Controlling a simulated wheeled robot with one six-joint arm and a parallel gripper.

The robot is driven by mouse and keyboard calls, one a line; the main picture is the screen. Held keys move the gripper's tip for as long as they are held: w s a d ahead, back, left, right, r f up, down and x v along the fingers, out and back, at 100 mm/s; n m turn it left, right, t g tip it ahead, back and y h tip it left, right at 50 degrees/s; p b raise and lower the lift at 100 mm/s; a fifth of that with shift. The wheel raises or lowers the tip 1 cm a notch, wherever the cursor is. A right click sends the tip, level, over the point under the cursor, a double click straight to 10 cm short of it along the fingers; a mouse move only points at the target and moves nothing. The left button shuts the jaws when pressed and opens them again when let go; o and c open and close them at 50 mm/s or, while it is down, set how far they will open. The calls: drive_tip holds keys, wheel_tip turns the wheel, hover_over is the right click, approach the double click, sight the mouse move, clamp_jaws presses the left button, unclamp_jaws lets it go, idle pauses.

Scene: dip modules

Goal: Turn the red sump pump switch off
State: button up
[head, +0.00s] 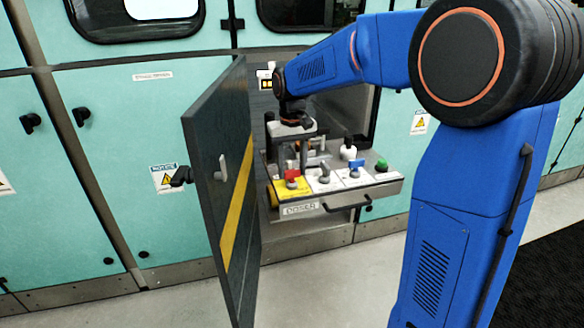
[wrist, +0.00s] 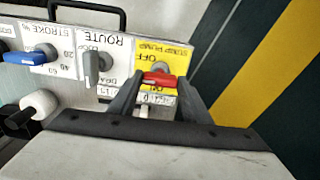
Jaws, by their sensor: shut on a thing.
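The red sump pump switch (head: 291,174) sits on the yellow plate at the left end of the pulled-out panel marked DOSER. In the wrist view the red handle (wrist: 160,79) lies crosswise on its yellow plate (wrist: 172,42), whose SUMP PUMP, OFF and ON lettering appears upside down. My gripper (wrist: 158,88) is shut on the red handle, with one dark finger at each side; in the head view my gripper (head: 291,166) reaches down over the switch. I cannot tell exactly which mark the handle points to.
Beside it are the grey ROUTE knob (wrist: 92,66) and the blue STROKE knob (wrist: 28,57). A green button (head: 381,165) is at the panel's right end. The open dark cabinet door (head: 222,190) with a yellow stripe stands close on the left. A handle (head: 347,205) fronts the panel.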

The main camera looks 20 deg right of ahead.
sight(292, 170)
drive_tip(key=shift+m, duration=0.3)
drive_tip(key=o, duration=1)
drive_tip(key=shift+o, duration=0.2)
wheel_tip(292, 170, up, 17)
drive_tip(key=shift+r, duration=0.2)
drive_tip(key=s+d+f+t, duration=0.1)
drive_tip(key=s+d+f, duration=0.1)
drive_tip(key=s+f, duration=0.4)
drive_tip(key=s+d+f+t, duration=0.2)
drive_tip(key=s+f, duration=0.4)
drive_tip(key=s, duration=1)
drive_tip(key=s+d+f+t, duration=0.1)
drive_tip(key=s+d+f, duration=0.2)
drive_tip(key=s+f, duration=0.4)
drive_tip(key=s, duration=0.4)
drive_tip(key=shift+t, duration=0.4)
